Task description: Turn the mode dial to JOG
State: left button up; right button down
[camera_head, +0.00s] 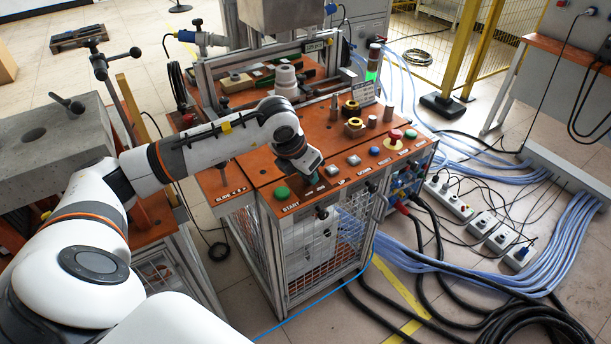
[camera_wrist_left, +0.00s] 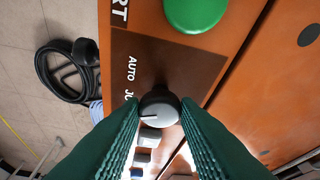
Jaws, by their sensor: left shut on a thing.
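The mode dial (camera_wrist_left: 158,106), a black knob with a grey face, is on a dark label plate (camera_wrist_left: 185,62) in the left wrist view. "AUTO" is printed on the plate, with the start of a second word, "JO", partly covered by a finger. A thin pointer line on the dial's face seems to point left, near "JO"; its exact setting is hard to tell. My left gripper (camera_wrist_left: 160,118) is shut on the dial, a green finger on each side. In the head view my left gripper (camera_head: 310,170) reaches down to the panel and hides the dial. My right gripper is out of view.
The green START button (camera_head: 281,193) is close to the left of my gripper; it also shows in the left wrist view (camera_wrist_left: 195,12). Other buttons, a red emergency stop (camera_head: 395,135) and brass parts (camera_head: 354,127) stand on the orange panel (camera_head: 262,178). Cables cover the floor at right.

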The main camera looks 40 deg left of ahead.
pick_arm(q)
jog(key=shift+n+y+b, duration=0.3)
jog(key=shift+n+b, duration=0.15)
jog(key=shift+n, duration=0.35)
jog(key=shift+r, duration=0.1)
jog(key=o, duration=1)
jog(key=shift+c, duration=0.2)
jog(key=b+v, duration=0.1)
jog(key=v, duration=1.1)
jog(key=shift+d, duration=0.1)
